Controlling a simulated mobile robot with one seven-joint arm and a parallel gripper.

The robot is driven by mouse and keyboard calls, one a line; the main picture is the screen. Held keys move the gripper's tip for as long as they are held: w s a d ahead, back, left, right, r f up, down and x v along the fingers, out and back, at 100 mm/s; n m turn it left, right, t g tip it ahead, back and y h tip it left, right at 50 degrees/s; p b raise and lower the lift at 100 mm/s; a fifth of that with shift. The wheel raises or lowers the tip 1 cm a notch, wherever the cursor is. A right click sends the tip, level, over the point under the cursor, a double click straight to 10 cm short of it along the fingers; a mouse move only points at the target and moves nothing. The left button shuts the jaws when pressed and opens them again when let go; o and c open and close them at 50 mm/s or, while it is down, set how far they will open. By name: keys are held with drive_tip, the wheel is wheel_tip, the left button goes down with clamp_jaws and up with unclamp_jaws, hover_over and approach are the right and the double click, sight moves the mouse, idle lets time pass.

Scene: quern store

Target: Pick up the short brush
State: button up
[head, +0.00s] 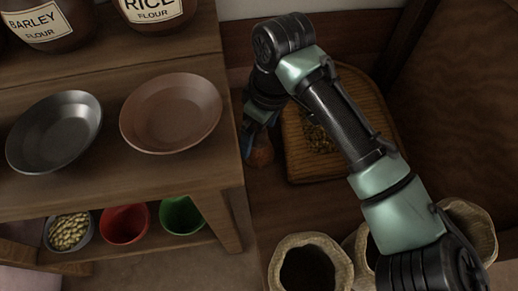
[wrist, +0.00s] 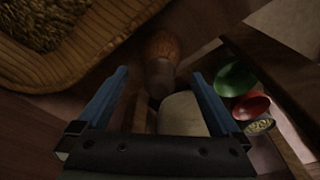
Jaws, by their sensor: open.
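The short brush (wrist: 161,55) shows in the wrist view with reddish-brown bristles at the top and a paler, stubby lower part. It lies ahead of and between the fingers of my gripper (wrist: 158,73), which is open with nothing held. I cannot tell whether either finger touches the brush. In the head view a small brown part of the brush (head: 262,155) shows just below my gripper (head: 250,138), between the shelf unit and the woven tray. My gripper is partly hidden there by the shelf edge and the arm.
The woven tray (head: 293,155) with dried bits is close beside the brush. The wooden shelf unit (head: 232,160) on the left bears a grey bowl (head: 55,132) and a brown bowl (head: 171,112). Open sacks (head: 338,262) stand in front. A pale block (wrist: 182,113) sits below the brush.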

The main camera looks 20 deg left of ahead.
sight(257, 141)
drive_tip(key=f, duration=0.1)
drive_tip(key=f+b, duration=0.2)
drive_tip(key=shift+a+f, duration=0.25)
drive_tip(key=shift+a, duration=0.05)
drive_tip(key=shift+r, duration=0.1)
drive_tip(key=c, duration=1.3)
drive_tip(key=shift+c, duration=0.2)
wheel_tip(257, 141, up, 8)
drive_tip(key=p, duration=0.6)
drive_tip(key=w+d+f+p, duration=0.1)
drive_tip(key=w+d+p, duration=0.5)
drive_tip(key=d, duration=0.9)
drive_tip(key=w, duration=0.3)
drive_tip(key=shift+w+d, duration=0.2)
drive_tip(key=shift+d, duration=0.05)
